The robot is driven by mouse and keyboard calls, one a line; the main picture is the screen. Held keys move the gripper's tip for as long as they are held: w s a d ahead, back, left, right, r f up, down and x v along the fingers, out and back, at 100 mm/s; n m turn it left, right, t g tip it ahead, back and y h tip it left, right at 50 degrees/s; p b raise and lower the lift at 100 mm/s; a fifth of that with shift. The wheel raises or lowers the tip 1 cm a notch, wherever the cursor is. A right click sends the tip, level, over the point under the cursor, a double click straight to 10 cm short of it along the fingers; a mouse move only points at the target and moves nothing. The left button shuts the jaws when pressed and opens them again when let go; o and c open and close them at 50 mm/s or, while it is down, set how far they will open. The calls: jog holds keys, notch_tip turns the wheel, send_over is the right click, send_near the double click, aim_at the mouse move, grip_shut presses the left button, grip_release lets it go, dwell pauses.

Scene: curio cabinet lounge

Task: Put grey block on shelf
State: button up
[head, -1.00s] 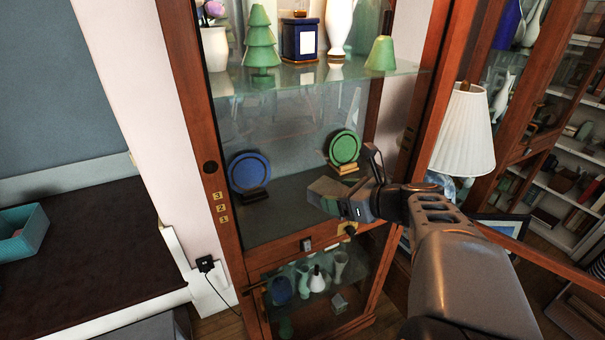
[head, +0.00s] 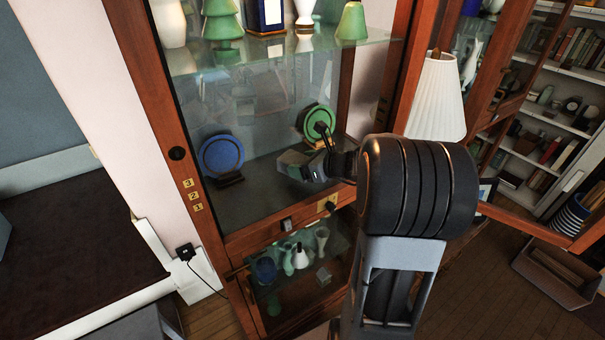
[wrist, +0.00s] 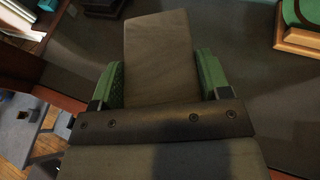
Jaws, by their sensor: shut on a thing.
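My gripper (wrist: 162,85) is shut on the grey block (wrist: 158,50), with a green-padded finger on each side of it in the wrist view. In the head view the grey block (head: 291,163) is at the tip of my gripper (head: 305,168), inside the cabinet opening, just over the dark shelf (head: 255,200). It is in front of the green plate (head: 315,121) and right of the blue plate (head: 221,156). I cannot tell whether the block touches the shelf. My arm hides part of the shelf's right side.
A glass shelf (head: 270,52) with several ornaments is above. The lower compartment holds vases behind glass. A white-shaded lamp (head: 436,95) stands to the right. The shelf is bare between the two plates and towards its front edge.

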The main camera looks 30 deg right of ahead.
jog(key=shift+w+f, duration=0.2)
jog(key=shift+f, duration=0.75)
jog(key=shift+w+f, duration=0.15)
jog(key=shift+f, duration=0.8)
jog(key=shift+f, duration=0.2)
jog(key=o, duration=1.1)
jog(key=shift+r, duration=0.1)
